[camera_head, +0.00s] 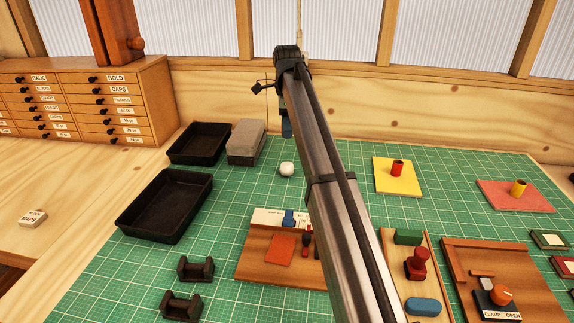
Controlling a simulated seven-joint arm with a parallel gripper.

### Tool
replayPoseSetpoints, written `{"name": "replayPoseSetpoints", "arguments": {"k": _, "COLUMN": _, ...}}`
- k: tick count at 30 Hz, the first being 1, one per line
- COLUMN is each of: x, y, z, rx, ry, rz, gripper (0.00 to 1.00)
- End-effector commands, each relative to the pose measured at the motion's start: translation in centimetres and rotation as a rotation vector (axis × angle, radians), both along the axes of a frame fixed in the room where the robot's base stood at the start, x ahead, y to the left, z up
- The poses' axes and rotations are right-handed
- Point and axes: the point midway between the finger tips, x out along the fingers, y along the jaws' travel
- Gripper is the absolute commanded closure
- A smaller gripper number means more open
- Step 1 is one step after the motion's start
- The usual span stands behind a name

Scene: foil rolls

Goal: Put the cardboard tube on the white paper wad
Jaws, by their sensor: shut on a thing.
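My gripper (285,112) hangs pointing down from the end of my arm, above and a little behind the white paper wad as seen here. It is shut on a small dark blue upright piece (286,129), mostly hidden by the gripper and arm. I cannot tell whether this piece is the cardboard tube; no plain brown tube shows elsewhere. The white paper wad (287,169) is a small round ball on the green cutting mat (240,190), just left of my arm, with nothing on it.
Two black trays (166,205) and a grey block (246,142) stand left of the wad. A red roll (397,168) stands on a yellow card, a yellow roll (519,188) on a pink card. Wooden boards with tools lie in front. My arm hides part of the mat.

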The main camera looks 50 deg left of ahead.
Motion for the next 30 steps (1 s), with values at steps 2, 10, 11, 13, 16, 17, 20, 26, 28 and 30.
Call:
{"name": "replayPoseSetpoints", "arguments": {"k": 2, "x": 0.0, "y": 0.0, "z": 0.0, "rx": 0.001, "ry": 0.000, "rz": 0.068, "gripper": 0.95}}
{"name": "replayPoseSetpoints", "arguments": {"k": 10, "x": 0.0, "y": -0.1, "z": -0.2, "rx": 0.001, "ry": 0.000, "rz": 0.198, "gripper": 0.95}}
{"name": "replayPoseSetpoints", "arguments": {"k": 11, "x": 0.0, "y": -0.1, "z": -0.4, "rx": 0.001, "ry": 0.000, "rz": 0.202, "gripper": 0.95}}
{"name": "replayPoseSetpoints", "arguments": {"k": 13, "x": 0.0, "y": -0.1, "z": -1.0, "rx": 0.000, "ry": 0.000, "rz": 0.206, "gripper": 0.95}}
{"name": "replayPoseSetpoints", "arguments": {"k": 16, "x": 0.0, "y": -0.2, "z": -2.4, "rx": 0.000, "ry": 0.000, "rz": 0.207, "gripper": 0.95}}
{"name": "replayPoseSetpoints", "arguments": {"k": 17, "x": -0.1, "y": -0.2, "z": -2.9, "rx": 0.000, "ry": 0.000, "rz": 0.206, "gripper": 0.95}}
{"name": "replayPoseSetpoints", "arguments": {"k": 20, "x": 0.0, "y": -0.2, "z": -4.6, "rx": -0.001, "ry": 0.001, "rz": 0.205, "gripper": 0.95}}
{"name": "replayPoseSetpoints", "arguments": {"k": 26, "x": 0.0, "y": -0.1, "z": -6.5, "rx": 0.000, "ry": 0.000, "rz": 0.205, "gripper": 0.95}}
{"name": "replayPoseSetpoints", "arguments": {"k": 28, "x": 0.0, "y": -0.1, "z": -7.0, "rx": 0.000, "ry": 0.000, "rz": 0.204, "gripper": 0.95}}
{"name": "replayPoseSetpoints", "arguments": {"k": 30, "x": 0.0, "y": -0.2, "z": -7.7, "rx": 0.000, "ry": 0.000, "rz": 0.204, "gripper": 0.95}}
